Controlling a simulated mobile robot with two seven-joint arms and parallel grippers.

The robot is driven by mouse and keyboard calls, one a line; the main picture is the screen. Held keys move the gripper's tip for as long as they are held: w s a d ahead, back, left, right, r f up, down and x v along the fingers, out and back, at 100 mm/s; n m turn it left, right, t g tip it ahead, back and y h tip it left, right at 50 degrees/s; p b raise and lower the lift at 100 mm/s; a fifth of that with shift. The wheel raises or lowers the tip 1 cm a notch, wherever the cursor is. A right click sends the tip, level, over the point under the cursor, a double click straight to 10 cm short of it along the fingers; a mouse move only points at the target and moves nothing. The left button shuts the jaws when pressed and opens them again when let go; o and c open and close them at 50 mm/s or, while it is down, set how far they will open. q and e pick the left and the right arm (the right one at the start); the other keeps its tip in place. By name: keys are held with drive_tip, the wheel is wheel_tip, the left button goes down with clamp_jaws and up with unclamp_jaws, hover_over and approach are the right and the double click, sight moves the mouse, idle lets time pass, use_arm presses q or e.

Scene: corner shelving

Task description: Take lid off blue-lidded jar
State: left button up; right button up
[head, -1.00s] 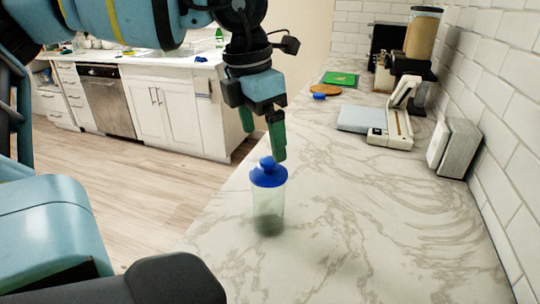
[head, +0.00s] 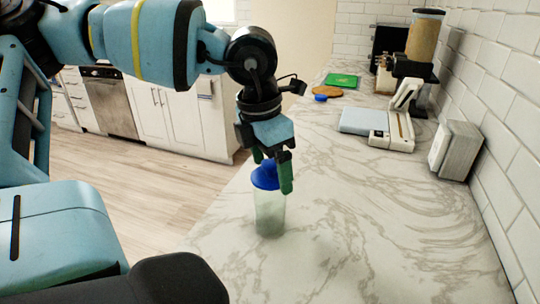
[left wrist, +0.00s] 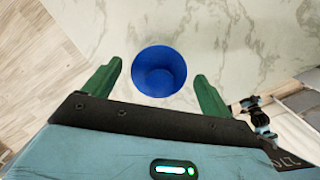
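The clear jar (head: 270,215) stands upright on the marble counter near its left edge. Its blue lid (head: 264,178) is on top of it. My left gripper (head: 272,175) points down at the lid, with one green finger on the lid's right side and the other partly hidden behind it. In the left wrist view the lid (left wrist: 159,71) lies between the two spread fingers of the left gripper (left wrist: 158,85), with a gap on each side. The left gripper is open. My right gripper is not in view.
A white slicer-like appliance (head: 385,125) and a grey-white box (head: 455,150) stand toward the tiled wall on the right. A green board (head: 341,80), a brown round board (head: 328,92) and a dispenser (head: 424,40) are farther back. The counter right of the jar is clear.

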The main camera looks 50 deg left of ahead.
sight(270, 161)
use_arm(q)
drive_tip(key=c, duration=0.9)
drive_tip(key=shift+o, duration=0.2)
drive_tip(key=shift+r, duration=0.1)
wheel_tip(270, 161, up, 10)
drive_tip(key=shift+f, duration=0.1)
drive_tip(key=shift+w, duration=0.1)
